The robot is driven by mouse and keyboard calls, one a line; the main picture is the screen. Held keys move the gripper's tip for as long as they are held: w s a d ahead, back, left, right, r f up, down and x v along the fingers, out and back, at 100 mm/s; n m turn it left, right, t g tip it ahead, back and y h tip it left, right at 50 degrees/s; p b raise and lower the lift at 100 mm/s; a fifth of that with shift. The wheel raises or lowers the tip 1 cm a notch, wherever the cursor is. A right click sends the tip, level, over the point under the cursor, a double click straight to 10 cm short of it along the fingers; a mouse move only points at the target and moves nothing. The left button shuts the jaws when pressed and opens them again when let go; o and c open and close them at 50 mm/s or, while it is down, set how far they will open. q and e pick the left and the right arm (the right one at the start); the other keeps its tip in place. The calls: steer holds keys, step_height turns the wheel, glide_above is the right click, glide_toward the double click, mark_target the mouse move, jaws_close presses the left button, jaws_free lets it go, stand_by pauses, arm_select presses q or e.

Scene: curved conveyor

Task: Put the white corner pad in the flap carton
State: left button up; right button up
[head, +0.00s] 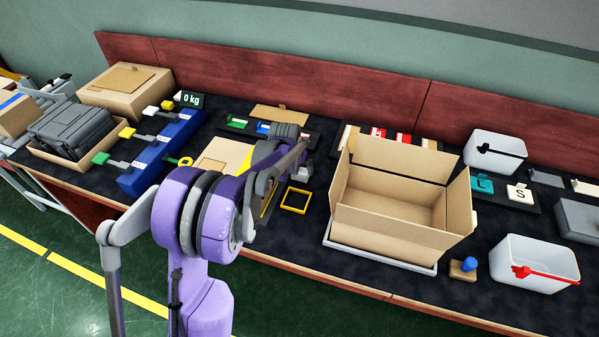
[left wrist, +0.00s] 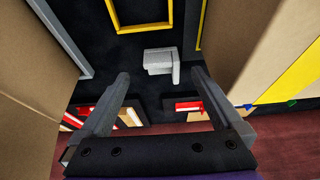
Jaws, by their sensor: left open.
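The white corner pad (left wrist: 160,62) lies on the dark table mat and looks like a small pale L-shaped block. In the head view a small pale piece of it (head: 305,172) shows beside my arm. My left gripper (left wrist: 161,78) is open and empty, its two fingers on either side of the pad's near side in the wrist view; I cannot tell its exact height above the pad. In the head view the left gripper is largely hidden by my arm. The flap carton (head: 385,212) stands open and looks empty, right of the gripper, with its flaps raised. My right gripper is not in view.
A yellow square frame (head: 295,200) lies near the pad. The carton stands on a pale grey tray (head: 375,257). A tan carton panel (left wrist: 25,60) rises close on the left in the wrist view. White bins (head: 495,152) and a blue-knobbed stamp (head: 463,268) are at right.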

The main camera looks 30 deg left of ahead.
mark_target(300, 173)
arm_select(q)
steer(key=x, duration=0.8)
steer(key=shift+w+a+r, duration=0.15)
steer(key=shift+w+a, duration=0.05)
steer(key=shift+w, duration=0.2)
steer(key=shift+s, duration=0.1)
steer(key=c, duration=1.4)
